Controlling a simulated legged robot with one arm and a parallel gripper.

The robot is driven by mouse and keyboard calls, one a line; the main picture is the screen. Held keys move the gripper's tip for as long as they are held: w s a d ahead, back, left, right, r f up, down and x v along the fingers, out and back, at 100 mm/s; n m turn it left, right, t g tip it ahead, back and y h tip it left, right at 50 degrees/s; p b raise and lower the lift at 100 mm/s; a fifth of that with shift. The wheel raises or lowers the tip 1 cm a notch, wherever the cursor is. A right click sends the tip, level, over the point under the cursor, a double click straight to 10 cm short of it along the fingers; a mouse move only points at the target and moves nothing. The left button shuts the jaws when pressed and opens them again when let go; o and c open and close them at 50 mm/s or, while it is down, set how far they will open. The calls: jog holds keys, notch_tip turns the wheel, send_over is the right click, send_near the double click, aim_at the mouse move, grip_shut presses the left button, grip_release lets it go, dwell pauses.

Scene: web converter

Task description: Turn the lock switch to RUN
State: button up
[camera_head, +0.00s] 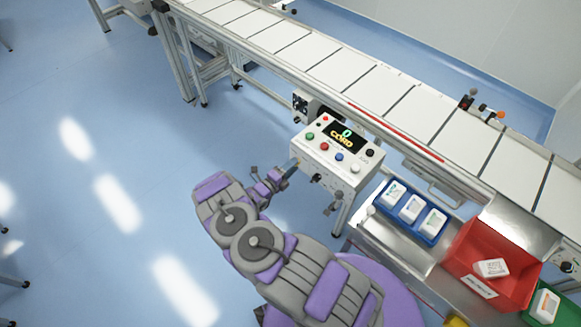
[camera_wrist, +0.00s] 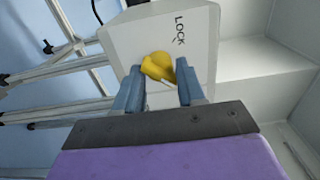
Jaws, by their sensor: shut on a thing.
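The lock switch (camera_wrist: 158,66) is a yellow knob on a white box face, with the printed word LOCK beside it in the wrist view. My gripper (camera_wrist: 160,78) has one finger on each side of the knob and is shut on it. The knob's stem and part of its face are hidden by the fingers. No RUN mark is visible. In the head view, my gripper (camera_head: 291,168) reaches the left side of the white control box (camera_head: 330,178); the yellow knob cannot be made out there.
The box top has a dark display (camera_head: 343,136) and several coloured buttons. A long conveyor (camera_head: 390,95) runs behind it. To the right are a blue tray (camera_head: 436,238) with white packs, a red bin (camera_head: 468,248) and a green bin (camera_head: 533,317).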

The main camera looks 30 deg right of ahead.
jog(key=shift+s+d+f, duration=0.1)
jog(key=shift+s+f, duration=0.1)
jog(key=o, duration=0.9)
jog(key=shift+w+d, duration=0.1)
jog(key=shift+w, duration=0.05)
jog(key=p+v, duration=0.1)
jog(key=v, duration=1.6)
